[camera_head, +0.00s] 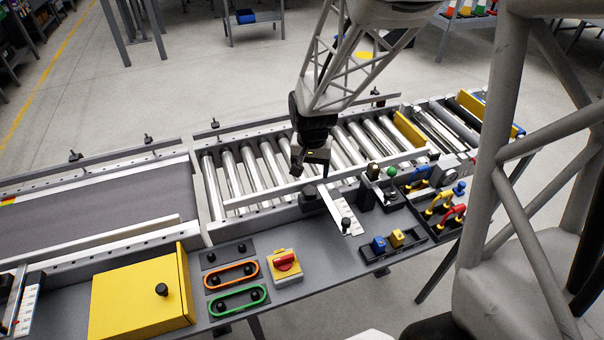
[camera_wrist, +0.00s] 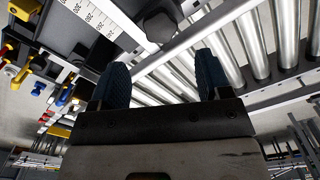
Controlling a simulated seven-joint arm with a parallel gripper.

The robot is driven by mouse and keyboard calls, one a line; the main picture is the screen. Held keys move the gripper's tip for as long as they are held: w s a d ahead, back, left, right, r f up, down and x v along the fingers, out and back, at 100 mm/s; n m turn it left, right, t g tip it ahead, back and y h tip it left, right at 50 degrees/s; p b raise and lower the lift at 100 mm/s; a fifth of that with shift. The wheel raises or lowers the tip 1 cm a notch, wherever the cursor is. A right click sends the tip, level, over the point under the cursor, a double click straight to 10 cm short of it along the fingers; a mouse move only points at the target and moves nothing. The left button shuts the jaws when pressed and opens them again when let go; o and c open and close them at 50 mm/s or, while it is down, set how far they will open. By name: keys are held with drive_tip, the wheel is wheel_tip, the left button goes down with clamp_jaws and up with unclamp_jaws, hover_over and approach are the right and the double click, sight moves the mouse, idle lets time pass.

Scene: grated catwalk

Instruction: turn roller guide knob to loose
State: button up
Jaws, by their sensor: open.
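A white scale strip (camera_head: 338,207) lies across the front edge of the roller conveyor, with a small black knob (camera_head: 346,224) on it. Another dark round knob (camera_head: 309,195) stands just left of the strip, close below my gripper (camera_head: 311,168). In the wrist view a black knob (camera_wrist: 160,27) shows beside the numbered scale (camera_wrist: 88,14), beyond the gap between my fingertips (camera_wrist: 161,70). My gripper is open and empty, pointing down above the conveyor's near guide rail (camera_head: 270,198). I cannot read any loose or tight marking.
Steel rollers (camera_head: 250,170) lie behind the rail. A yellow box (camera_head: 140,300), a red switch (camera_head: 285,262) and a green slotted plate (camera_head: 238,300) are to the left. A tray of blocks (camera_head: 375,254) and several coloured-handled tools (camera_head: 453,214) are to the right.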

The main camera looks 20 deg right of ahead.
sight(310, 190)
drive_tip(key=shift+f, duration=3.85)
drive_tip(key=c, duration=0.9)
